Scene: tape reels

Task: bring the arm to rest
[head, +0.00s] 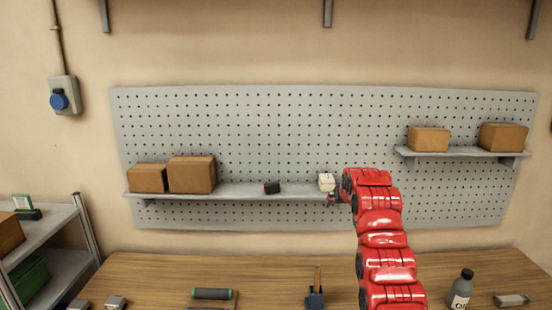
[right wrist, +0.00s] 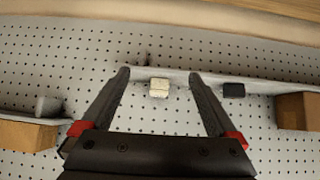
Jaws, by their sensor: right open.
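My right arm (head: 385,250) is red and reaches up from the lower right towards the wall shelf. Its gripper (head: 332,200) is at the shelf's front, just below and right of a small cream block (head: 326,182). In the right wrist view my right gripper (right wrist: 159,74) is open, its two dark fingers spread wide. The cream block (right wrist: 158,88) appears between them in the picture, with space on both sides; I cannot tell how far beyond the fingers it is. My left gripper is not in view.
The long shelf (head: 230,194) also holds a small black item (head: 272,187) and cardboard boxes (head: 191,174). A short shelf (head: 455,151) with boxes is at right. The wooden table (head: 270,270) below carries a bottle (head: 461,289), a roller (head: 212,293) and other small items.

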